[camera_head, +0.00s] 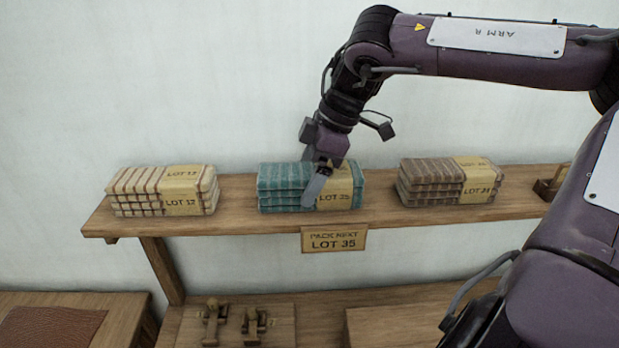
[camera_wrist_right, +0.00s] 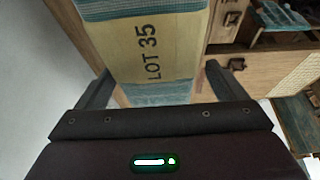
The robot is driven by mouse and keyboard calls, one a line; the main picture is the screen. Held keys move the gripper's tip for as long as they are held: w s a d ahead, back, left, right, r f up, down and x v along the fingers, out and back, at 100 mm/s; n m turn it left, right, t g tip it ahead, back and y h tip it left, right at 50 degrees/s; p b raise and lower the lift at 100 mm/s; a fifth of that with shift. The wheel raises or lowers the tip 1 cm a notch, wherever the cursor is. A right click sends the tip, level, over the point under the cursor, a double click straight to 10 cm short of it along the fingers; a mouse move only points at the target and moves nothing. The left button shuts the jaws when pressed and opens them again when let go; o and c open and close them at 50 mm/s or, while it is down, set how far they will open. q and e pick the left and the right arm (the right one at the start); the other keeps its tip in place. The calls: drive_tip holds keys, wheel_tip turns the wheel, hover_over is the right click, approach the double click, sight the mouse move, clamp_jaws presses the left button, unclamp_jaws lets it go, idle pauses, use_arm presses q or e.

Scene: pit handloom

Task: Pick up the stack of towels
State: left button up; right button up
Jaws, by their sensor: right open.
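Three stacks of folded towels sit on the wooden shelf. The middle teal stack (camera_head: 285,187) has a tan paper band marked LOT 35. A cream striped stack (camera_head: 135,190) is to its left and a brown stack (camera_head: 430,181) to its right, each with a tan band. My right gripper (camera_head: 320,182) points down at the teal stack's banded end, partly covering it. In the right wrist view, its open fingers (camera_wrist_right: 160,84) lie on either side of the banded teal stack (camera_wrist_right: 160,45), with gaps visible; I cannot tell its exact height. My left gripper is not in view.
The wooden shelf (camera_head: 235,217) carries a sign (camera_head: 334,240) reading LOT 35 on its front edge. A small wooden item stands at the shelf's right end. Below are a bench with wooden fittings (camera_head: 230,322) and a brown mat (camera_head: 50,328). Bare shelf separates the stacks.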

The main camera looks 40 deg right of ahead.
drive_tip(key=shift+w+a+f, duration=0.1)
drive_tip(key=shift+w+f, duration=0.15)
drive_tip(key=shift+f, duration=0.2)
drive_tip(key=shift+w+f, duration=0.2)
drive_tip(key=shift+f, duration=0.25)
drive_tip(key=shift+s+a+r, duration=0.15)
drive_tip(key=shift+c, duration=0.4)
drive_tip(key=c, duration=1)
drive_tip(key=shift+c, duration=0.3)
